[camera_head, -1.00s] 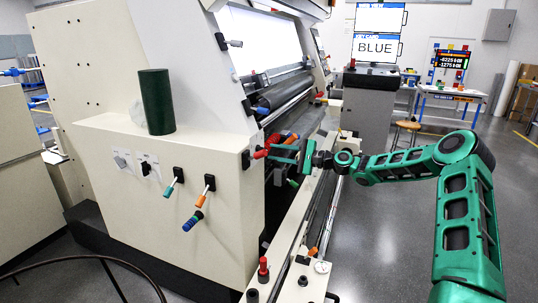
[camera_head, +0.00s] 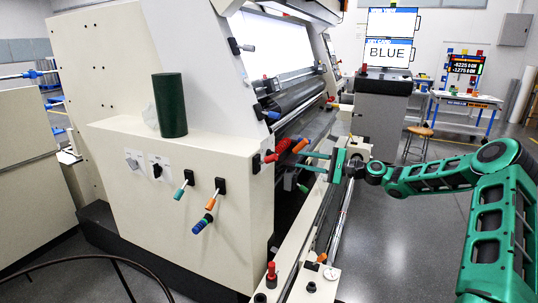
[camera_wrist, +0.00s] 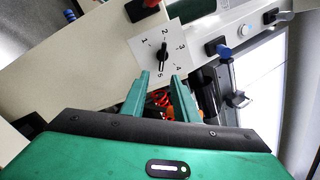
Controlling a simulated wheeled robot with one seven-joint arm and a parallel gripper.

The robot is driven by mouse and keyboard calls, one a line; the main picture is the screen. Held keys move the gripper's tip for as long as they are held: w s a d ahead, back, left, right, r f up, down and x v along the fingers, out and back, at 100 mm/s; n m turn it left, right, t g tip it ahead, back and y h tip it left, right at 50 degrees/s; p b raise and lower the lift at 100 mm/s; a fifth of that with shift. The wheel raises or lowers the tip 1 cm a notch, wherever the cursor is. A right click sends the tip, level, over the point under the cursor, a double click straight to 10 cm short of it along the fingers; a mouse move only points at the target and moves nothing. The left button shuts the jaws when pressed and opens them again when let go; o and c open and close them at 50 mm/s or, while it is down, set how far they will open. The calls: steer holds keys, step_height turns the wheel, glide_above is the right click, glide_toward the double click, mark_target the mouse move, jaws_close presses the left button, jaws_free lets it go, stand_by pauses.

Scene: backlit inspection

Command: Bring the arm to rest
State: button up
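My gripper (camera_head: 302,161) is in front of the right end of the cream machine cabinet, its two green fingers pointing left toward the machine. In the wrist view my gripper (camera_wrist: 160,80) shows its fingers apart with a clear gap and nothing held between them. My green arm (camera_head: 430,180) reaches in from the right edge, bent at the elbow. The fingertips appear apart from the red and orange-tipped handles near them.
A numbered rotary dial (camera_wrist: 163,57) lies just beyond the fingertips. Levers with coloured grips (camera_head: 205,220) stick out of the cabinet (camera_head: 110,190). A dark green cylinder (camera_head: 169,105) stands on it. A stool (camera_head: 419,131) stands behind. Open floor (camera_head: 410,250) lies at right.

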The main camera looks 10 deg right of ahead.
steer(key=s+a+f+n+g+h, duration=0.2)
steer(key=s+f+n+g+h, duration=0.15)
steer(key=s, duration=0.35)
steer(key=s+a+f+n+g+h, duration=0.2)
steer(key=s+a+f+g+h, duration=0.1)
steer(key=s+f, duration=0.25)
steer(key=s+d+r+g+h, duration=0.1)
steer(key=s+d, duration=0.3)
steer(key=s, duration=1.1)
steer(key=s+d+r+n+g+h, duration=0.1)
steer(key=s+d+r+h, duration=0.3)
steer(key=s, duration=1.1)
steer(key=s+d+r+g+h, duration=0.2)
steer(key=s+d, duration=0.3)
steer(key=s, duration=1)
steer(key=shift+s+r+h, duration=0.15)
steer(key=shift+r+h, duration=0.3)
steer(key=shift+n, duration=0.25)
